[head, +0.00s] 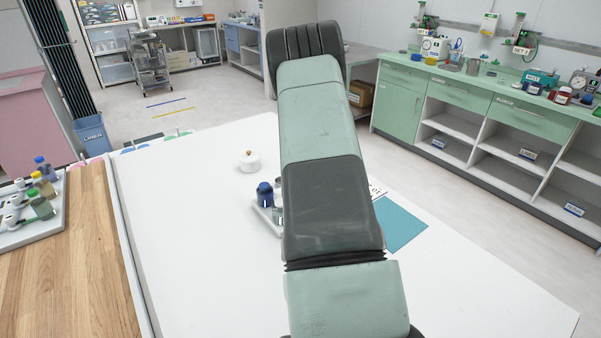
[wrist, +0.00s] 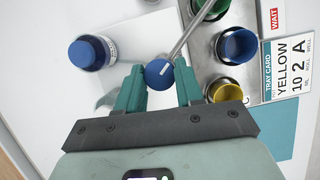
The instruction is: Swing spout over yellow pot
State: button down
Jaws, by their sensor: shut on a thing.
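In the wrist view, my gripper (wrist: 159,85) is closed around a round blue knob (wrist: 159,72) with a white mark. A thin metal rod (wrist: 187,36) runs from the knob to the upper right and out of the picture, passing beside the green pot (wrist: 212,9). The yellow pot (wrist: 227,92) sits right of my fingers, partly covered by the gripper body. A blue pot (wrist: 238,46) sits between the green and yellow pots. I cannot make out a spout outlet. In the head view, my arm hides the gripper, knob and pots.
A blue-lidded bottle (wrist: 90,53) stands left of my gripper, and also shows in the head view (head: 265,195). A card reading YELLOW (wrist: 287,66) lies right of the pots. A small white pot (head: 250,161) stands farther back. The white table's left side (head: 190,240) is clear.

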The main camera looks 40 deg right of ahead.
jog(key=m+h, duration=0.1)
jog(key=m, duration=0.1)
jog(key=m+h, duration=0.1)
jog(key=m, duration=0.2)
jog(key=shift+a+g, duration=0.2)
jog(key=shift+g, duration=0.2)
jog(key=m, duration=0.3)
jog(key=m+g+h, duration=0.1)
jog(key=m, duration=0.2)
jog(key=shift+w+h, duration=0.15)
jog(key=shift+h, duration=0.15)
jog(key=shift+a+g, duration=0.1)
jog(key=shift+g, duration=0.3)
jog(key=c, duration=0.7)
grip_release()
jog(key=v, duration=1)
jog(key=shift+a+r, duration=0.1)
jog(key=shift+r, duration=0.25)
jog(key=shift+c, duration=0.3)
